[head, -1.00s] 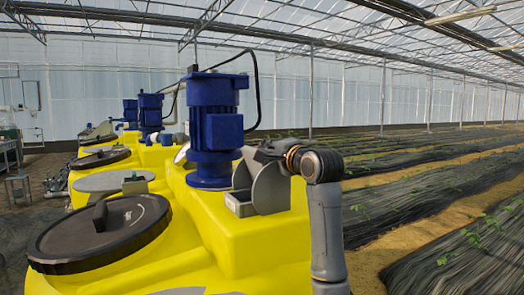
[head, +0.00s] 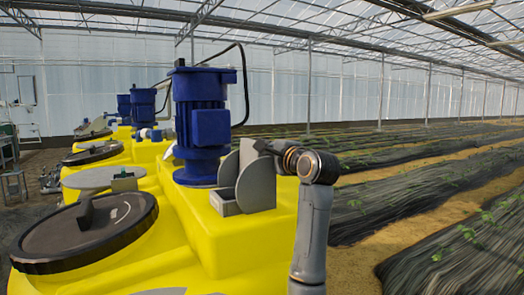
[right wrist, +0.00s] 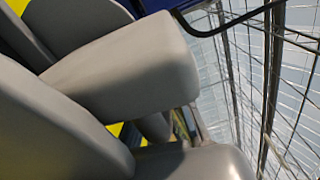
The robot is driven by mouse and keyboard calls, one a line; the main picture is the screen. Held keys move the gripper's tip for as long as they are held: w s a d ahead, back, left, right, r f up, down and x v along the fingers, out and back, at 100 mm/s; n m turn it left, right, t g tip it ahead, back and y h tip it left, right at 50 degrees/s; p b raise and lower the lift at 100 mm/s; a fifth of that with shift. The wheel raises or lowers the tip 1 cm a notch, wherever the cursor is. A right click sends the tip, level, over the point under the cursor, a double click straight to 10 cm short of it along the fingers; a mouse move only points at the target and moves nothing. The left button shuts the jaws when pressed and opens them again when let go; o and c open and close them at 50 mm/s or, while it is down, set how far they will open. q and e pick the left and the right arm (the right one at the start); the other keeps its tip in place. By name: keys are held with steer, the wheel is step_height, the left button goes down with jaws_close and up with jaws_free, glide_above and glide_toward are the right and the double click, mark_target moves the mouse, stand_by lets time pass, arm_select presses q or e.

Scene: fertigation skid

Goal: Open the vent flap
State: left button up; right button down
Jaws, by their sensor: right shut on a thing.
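The grey vent (head: 224,204) sits on top of the yellow tank, right of the blue motor, in the head view. It is a small open-topped box with a rounded grey side plate (head: 257,187) and upright grey plates behind. My right gripper (head: 262,149) reaches in from the right behind the rounded plate, which partly hides its fingers. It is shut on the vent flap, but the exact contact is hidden. In the right wrist view, large grey surfaces fill the left and middle; I cannot separate flap from fingers. My left gripper is not in view.
The blue motor (head: 203,125) stands close left of the vent, with a black cable looping above. A round black lid (head: 85,232) lies on the yellow tank (head: 255,240) in front. More tanks and motors stand behind left. Open crop rows lie to the right.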

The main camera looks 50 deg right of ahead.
mark_target(261, 160)
steer(key=c, duration=1.4)
jaws_free()
steer(key=shift+s, duration=0.1)
steer(key=shift+o, duration=0.3)
steer(key=shift+s, duration=0.15)
steer(key=v, duration=1.2)
